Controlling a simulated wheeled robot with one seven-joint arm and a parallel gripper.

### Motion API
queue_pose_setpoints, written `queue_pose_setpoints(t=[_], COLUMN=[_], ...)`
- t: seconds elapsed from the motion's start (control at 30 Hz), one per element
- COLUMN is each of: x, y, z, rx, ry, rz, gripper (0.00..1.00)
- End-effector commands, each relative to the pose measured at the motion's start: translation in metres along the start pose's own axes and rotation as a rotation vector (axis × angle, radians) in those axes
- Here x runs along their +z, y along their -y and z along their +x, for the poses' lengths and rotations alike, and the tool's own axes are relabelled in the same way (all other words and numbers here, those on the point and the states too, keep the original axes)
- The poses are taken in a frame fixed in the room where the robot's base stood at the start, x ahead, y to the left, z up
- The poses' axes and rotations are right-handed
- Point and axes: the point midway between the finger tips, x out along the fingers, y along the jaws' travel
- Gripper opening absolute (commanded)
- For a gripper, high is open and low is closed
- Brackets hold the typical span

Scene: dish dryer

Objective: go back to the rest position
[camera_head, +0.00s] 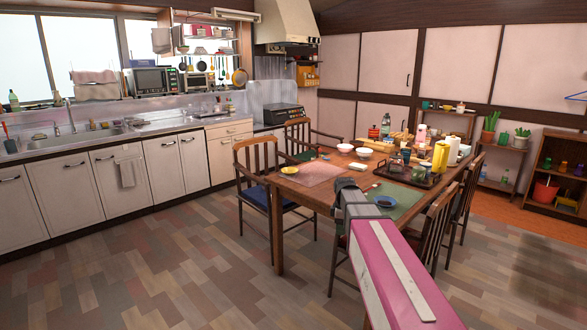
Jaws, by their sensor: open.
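My arm, with pink and pale grey links, reaches up from the lower right. Its dark end, my gripper (346,184), is in front of the near edge of the wooden dining table (318,195). The fingers are small and dark in this view, and no object shows between them. The arm hides part of the table's near side and some of the chair there.
Chairs (262,172) stand around the table, which holds bowls, a tray (408,177), bottles and mats. The counter with the sink (85,138) runs along the left wall. Shelves (557,163) stand at the right. The floor (170,265) at left front is clear.

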Motion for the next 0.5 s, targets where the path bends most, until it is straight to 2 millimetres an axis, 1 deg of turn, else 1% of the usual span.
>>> queue_pose_setpoints(t=[0.03,0.17,0.2,0.27,0.4,0.5], x=[0.006,0.016,0.019,0.023,0.034,0.041], y=[0.023,0.060,0.071,0.089,0.130,0.155], z=[0.015,0.047,0.057,0.069,0.096,0.110], rx=[-0.003,-0.002,-0.002,-0.001,0.000,0.001], ry=[0.001,0.001,0.001,0.001,0.000,-0.001], rz=[0.097,0.363,0.446,0.569,0.853,1.032], gripper=[0.45,0.45,0.45,0.45,0.45,0.45])
